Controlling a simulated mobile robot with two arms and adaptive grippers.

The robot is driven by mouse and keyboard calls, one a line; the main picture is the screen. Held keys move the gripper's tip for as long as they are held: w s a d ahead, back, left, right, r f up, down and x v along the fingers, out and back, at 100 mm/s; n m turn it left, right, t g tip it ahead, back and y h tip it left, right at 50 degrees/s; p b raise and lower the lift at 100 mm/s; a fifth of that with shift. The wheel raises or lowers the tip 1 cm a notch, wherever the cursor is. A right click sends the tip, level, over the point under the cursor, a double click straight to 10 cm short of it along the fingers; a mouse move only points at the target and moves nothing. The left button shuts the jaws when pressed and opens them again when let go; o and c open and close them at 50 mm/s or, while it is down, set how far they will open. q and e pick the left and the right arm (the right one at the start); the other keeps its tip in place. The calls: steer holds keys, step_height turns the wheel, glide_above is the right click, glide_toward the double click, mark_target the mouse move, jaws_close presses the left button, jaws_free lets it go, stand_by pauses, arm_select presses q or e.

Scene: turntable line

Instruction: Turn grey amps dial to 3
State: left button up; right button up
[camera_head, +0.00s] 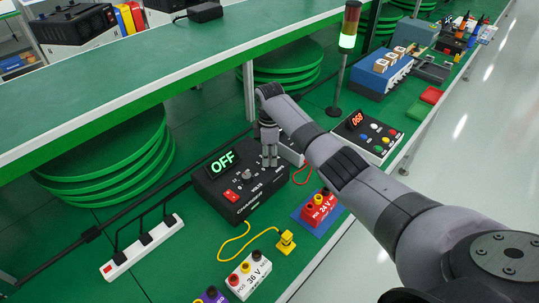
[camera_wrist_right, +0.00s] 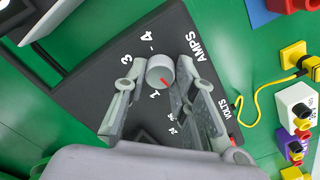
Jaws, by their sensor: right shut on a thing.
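The black power supply (camera_head: 240,197) stands on the green bench, its display (camera_head: 222,162) reading OFF. My right gripper (camera_head: 269,160) reaches down over its right part, hiding the amps dial in the head view. In the right wrist view, the grey amps dial (camera_wrist_right: 160,71) sits between the two fingers of my right gripper (camera_wrist_right: 161,78), which is shut on it. The dial's red mark points to the lower right, close to the label 1. Labels 3 and 4 show on the opposite side. My left gripper is out of view.
A red switch (camera_head: 231,195) and the volts knob (camera_head: 246,175) are left of my gripper. A white 36 V block (camera_head: 249,276), yellow plug (camera_head: 286,242) and red 24 V block (camera_head: 319,208) stand in front. A keypad box (camera_head: 367,136) stands to the right.

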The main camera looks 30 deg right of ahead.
jaws_close()
